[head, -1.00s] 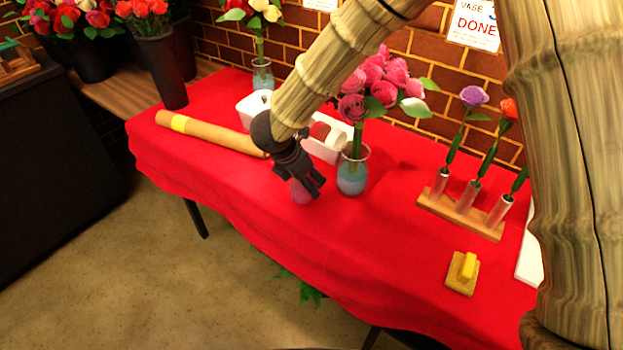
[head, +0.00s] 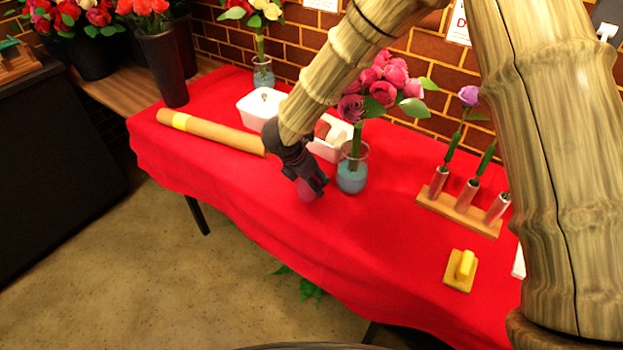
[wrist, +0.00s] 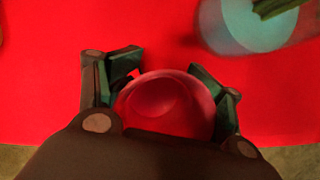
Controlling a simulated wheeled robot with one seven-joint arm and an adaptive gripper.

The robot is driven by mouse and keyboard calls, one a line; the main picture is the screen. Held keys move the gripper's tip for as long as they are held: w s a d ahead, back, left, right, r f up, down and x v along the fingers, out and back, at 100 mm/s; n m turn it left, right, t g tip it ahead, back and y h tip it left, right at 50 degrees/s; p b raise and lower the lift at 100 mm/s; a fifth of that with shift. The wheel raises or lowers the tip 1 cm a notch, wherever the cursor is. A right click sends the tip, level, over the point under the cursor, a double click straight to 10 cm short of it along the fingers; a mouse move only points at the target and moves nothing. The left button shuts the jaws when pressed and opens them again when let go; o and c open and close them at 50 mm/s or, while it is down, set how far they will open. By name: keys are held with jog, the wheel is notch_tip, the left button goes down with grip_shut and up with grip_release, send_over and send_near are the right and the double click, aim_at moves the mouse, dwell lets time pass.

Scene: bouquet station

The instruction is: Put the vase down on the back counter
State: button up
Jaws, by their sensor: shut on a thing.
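My gripper (head: 313,189) is low over the front part of the red-covered table. Another glass vase (head: 263,74) with pale roses stands at the back.
White bins (head: 252,113) stand behind my gripper. A brown paper roll (head: 215,134) lies to the left. A wooden rack (head: 460,213) with metal tubes and a yellow-handled block (head: 461,270) are on the right. The red cloth (head: 375,255) in front is clear.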

jog(key=shift+f, duration=0.15)
jog(key=o, duration=1.6)
jog(key=v, duration=1.2)
jog(key=shift+b, duration=0.35)
